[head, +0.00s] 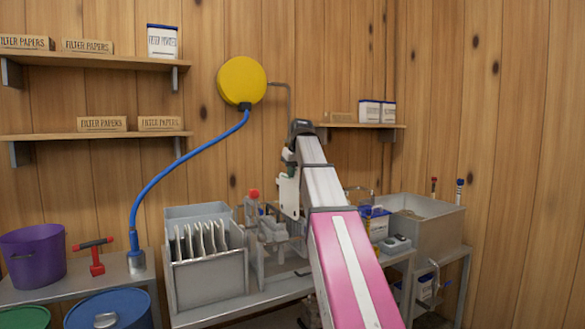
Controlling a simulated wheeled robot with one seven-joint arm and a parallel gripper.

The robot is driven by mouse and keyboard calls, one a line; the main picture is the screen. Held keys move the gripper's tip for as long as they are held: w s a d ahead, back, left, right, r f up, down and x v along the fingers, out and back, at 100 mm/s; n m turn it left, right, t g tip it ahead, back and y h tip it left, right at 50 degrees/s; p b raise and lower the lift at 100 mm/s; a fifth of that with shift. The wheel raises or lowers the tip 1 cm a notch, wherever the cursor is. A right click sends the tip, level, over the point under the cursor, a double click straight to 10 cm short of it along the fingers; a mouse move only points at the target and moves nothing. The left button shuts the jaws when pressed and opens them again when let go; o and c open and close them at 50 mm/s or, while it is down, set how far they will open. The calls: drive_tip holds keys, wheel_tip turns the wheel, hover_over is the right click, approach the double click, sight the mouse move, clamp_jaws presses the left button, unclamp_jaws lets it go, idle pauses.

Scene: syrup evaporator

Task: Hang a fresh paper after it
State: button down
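Several white upright sheets (201,240), which look like filter papers or plates, stand in a row in an open grey metal box (208,281) on the bench. Boxes labelled filter papers lie on the left wall shelves: one (102,124) and another (160,123) on the lower shelf, with more (88,46) on the upper one. My pink and white arm rises from the bottom and bends down behind itself. What looks like my gripper (289,192) is low over the bench, right of the grey box. Its fingers are too small and covered to make out, and no paper shows in it.
A metal frame with a red knob (254,194) stands right of the box. A grey basin (424,218) is at the right. A purple bucket (33,254), red-handled tool (95,255) and blue drum (110,310) are left. A blue hose (166,170) runs to a yellow disc (241,80).

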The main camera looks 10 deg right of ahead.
sight(297, 195)
drive_tip(key=shift+f, duration=4.35)
drive_tip(key=shift+f, duration=3.5)
drive_tip(key=c, duration=0.9)
unclamp_jaws()
drive_tip(key=shift+c, duration=0.2)
drive_tip(key=shift+r, duration=0.1)
drive_tip(key=shift+v, duration=3.95)
